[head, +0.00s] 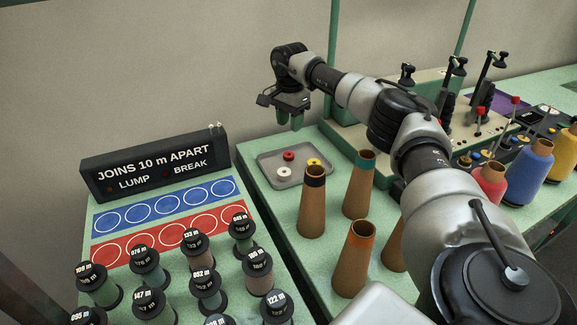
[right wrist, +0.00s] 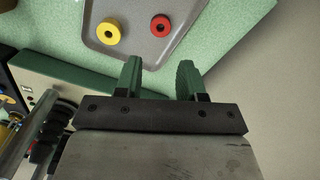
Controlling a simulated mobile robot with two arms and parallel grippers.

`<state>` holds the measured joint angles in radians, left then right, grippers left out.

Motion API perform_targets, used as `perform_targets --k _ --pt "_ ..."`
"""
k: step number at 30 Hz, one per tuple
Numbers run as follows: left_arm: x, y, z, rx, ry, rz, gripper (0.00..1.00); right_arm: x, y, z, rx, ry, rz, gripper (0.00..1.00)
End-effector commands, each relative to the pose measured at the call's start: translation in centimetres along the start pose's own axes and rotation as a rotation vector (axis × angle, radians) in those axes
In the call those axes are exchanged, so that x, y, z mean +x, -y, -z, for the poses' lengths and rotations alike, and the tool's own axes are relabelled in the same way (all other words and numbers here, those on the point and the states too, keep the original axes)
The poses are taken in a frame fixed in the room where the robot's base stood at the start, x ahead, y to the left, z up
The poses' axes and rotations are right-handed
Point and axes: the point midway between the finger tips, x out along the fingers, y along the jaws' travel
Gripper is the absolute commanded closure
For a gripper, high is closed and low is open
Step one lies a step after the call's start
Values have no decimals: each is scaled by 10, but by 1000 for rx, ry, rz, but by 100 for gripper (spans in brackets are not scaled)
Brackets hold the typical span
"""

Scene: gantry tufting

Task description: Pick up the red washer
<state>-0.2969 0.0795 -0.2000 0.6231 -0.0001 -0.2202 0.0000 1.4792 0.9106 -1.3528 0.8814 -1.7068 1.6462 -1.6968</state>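The red washer (head: 289,156) lies in a grey tray (head: 262,172) on the green table, with a yellow washer (head: 314,162) and a white washer (head: 284,172) around it. In the right wrist view the red washer (right wrist: 160,25) is near the top, beyond the fingertips, beside the yellow washer (right wrist: 108,32). My right gripper (head: 290,122) points down above and behind the tray, apart from the washers. Its green fingers (right wrist: 160,72) are spread with nothing between them. My left gripper is not in view.
Brown cones (head: 312,205) stand just in front of the tray. A black sign (head: 155,163) and several labelled bobbins (head: 147,265) stand to the left. Thread cones (head: 528,172) and a machine with posts (head: 480,85) are to the right.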

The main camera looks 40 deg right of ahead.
Motion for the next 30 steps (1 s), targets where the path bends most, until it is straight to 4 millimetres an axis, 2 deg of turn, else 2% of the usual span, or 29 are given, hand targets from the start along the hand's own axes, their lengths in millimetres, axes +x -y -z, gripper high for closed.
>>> perform_targets --k 6,14,21,25,30 --pt "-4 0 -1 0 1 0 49 35 0 0 0 0 -5 61" --pt "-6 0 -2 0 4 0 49 56 0 -1 -1 0 -3 61" --pt "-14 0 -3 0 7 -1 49 92 1 -4 1 1 -4 61" --pt "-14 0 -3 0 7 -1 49 102 1 -3 1 0 -2 61" --pt "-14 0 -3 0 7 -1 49 103 1 -3 1 0 -1 61"
